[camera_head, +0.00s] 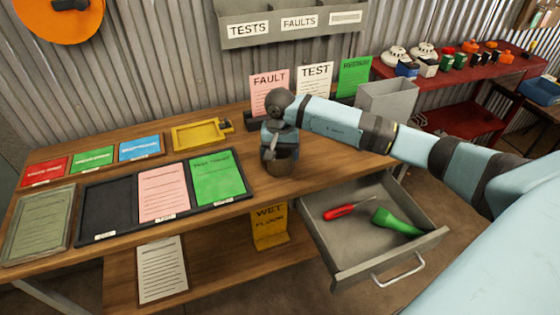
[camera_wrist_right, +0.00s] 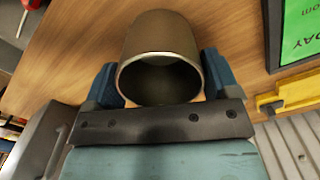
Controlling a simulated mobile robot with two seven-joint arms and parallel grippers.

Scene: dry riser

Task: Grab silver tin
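The silver tin (camera_head: 281,166) is a small, dull metal cylinder on the wooden bench, mostly covered by my gripper in the head view. In the right wrist view the tin (camera_wrist_right: 160,48) shows its round open mouth facing the camera. My right gripper (camera_head: 279,152) is down at the tin from above, and its blue fingers flank it in the right wrist view (camera_wrist_right: 160,78). The fingers are very close to its sides; I cannot tell whether they press on it. My left gripper is not in view.
An open drawer (camera_head: 341,262) with a red screwdriver (camera_head: 349,207) and green torch (camera_head: 396,222) juts out in front. Left of the tin lie a card tray (camera_head: 122,229) and a yellow holder (camera_head: 200,134). A grey bin (camera_head: 386,100) stands at the right.

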